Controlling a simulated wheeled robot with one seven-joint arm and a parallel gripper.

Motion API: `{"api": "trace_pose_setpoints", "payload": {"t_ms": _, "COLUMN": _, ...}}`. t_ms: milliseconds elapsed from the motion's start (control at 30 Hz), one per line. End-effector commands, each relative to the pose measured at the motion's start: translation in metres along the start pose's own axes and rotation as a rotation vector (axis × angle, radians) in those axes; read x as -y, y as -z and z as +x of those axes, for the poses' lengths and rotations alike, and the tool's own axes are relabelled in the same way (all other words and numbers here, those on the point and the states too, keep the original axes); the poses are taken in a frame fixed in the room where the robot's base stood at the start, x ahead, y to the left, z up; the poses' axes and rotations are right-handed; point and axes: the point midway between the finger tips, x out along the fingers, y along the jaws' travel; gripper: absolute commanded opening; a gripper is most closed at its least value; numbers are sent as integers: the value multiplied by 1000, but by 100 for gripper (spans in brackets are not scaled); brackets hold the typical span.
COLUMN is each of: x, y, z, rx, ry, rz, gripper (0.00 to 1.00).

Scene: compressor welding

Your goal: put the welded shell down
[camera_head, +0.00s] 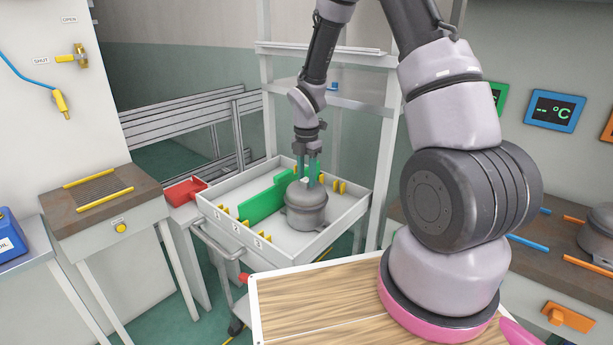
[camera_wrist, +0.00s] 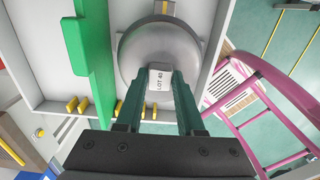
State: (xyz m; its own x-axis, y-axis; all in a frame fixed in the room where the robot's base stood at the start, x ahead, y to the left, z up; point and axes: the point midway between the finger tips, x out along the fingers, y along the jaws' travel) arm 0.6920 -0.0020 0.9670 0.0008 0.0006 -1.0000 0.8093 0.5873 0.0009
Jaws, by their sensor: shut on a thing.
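The welded shell (camera_head: 306,207) is a grey domed can inside the white tray trolley (camera_head: 225,222), in the right part of the tray. My gripper (camera_head: 313,172) points down over it, with its teal fingers shut on the top of the shell. In the wrist view the shell (camera_wrist: 160,50) is a round grey body with a tag reading "LOT 40" between the fingertips (camera_wrist: 160,80). A green divider (camera_head: 262,203) stands to its left. Whether the shell's base touches the tray floor I cannot tell.
Yellow pegs (camera_head: 338,187) line the tray, whose front edge carries numbered labels. A red bin (camera_head: 185,191) sits left of the tray. A wooden-topped surface (camera_head: 318,300) is in front. A grey bench with a slotted plate (camera_head: 100,188) stands at left.

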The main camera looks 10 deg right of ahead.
Motion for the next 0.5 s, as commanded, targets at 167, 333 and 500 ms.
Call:
{"api": "trace_pose_setpoints", "payload": {"t_ms": 167, "x": 0, "y": 0, "z": 0, "rx": 0, "ry": 0, "rz": 0, "gripper": 67}}
{"api": "trace_pose_setpoints", "payload": {"t_ms": 333, "x": 0, "y": 0, "z": 0, "rx": 0, "ry": 0, "rz": 0, "gripper": 67}}
{"api": "trace_pose_setpoints", "payload": {"t_ms": 500, "x": 0, "y": 0, "z": -7, "rx": 0, "ry": -2, "rz": -1, "gripper": 67}}
